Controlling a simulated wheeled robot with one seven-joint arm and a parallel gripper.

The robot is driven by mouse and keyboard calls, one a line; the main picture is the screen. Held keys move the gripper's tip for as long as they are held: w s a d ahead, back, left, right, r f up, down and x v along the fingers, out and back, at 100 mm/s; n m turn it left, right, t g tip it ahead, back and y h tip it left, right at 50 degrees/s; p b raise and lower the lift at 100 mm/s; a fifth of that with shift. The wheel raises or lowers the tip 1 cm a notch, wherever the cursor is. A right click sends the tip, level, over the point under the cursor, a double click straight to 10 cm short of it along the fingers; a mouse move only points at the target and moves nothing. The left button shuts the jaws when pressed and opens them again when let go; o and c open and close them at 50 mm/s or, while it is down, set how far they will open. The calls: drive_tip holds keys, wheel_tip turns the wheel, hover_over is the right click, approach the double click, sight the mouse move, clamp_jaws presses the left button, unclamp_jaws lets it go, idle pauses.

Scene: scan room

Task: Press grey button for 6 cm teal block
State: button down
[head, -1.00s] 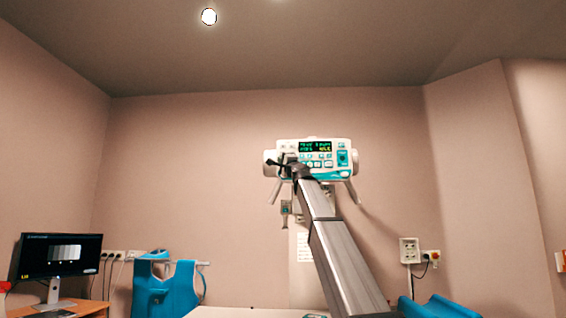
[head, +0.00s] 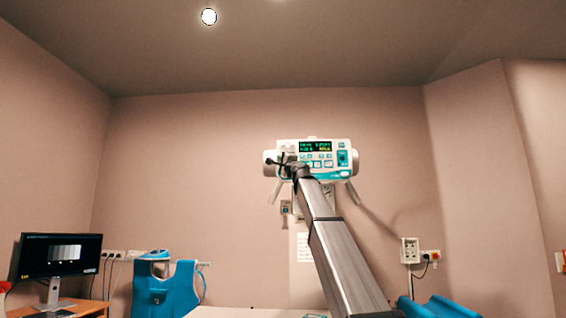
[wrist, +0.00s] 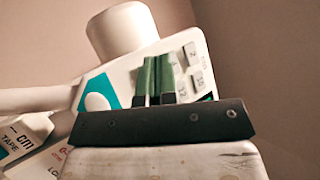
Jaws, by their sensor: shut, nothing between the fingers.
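The white and teal control unit (head: 322,146) hangs on the back wall with a lit green and yellow display (head: 315,146) and rows of small buttons. My gripper (head: 282,161) is at the unit's left part and covers some of its face. In the wrist view my gripper (wrist: 157,62) is shut and empty, its two green fingers side by side over the white panel. A pale oval button (wrist: 97,102) sits on a teal block left of the fingers. I cannot tell whether the fingertips touch the panel.
A white cylinder (wrist: 122,30) sticks out at the unit's edge in the wrist view. Wall sockets (head: 410,251) are at the right. The wall around the unit is largely bare.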

drive_tip(key=shift+s, duration=0.1)
drive_tip(key=shift+s+a, duration=0.1)
drive_tip(key=shift+s, duration=2.3)
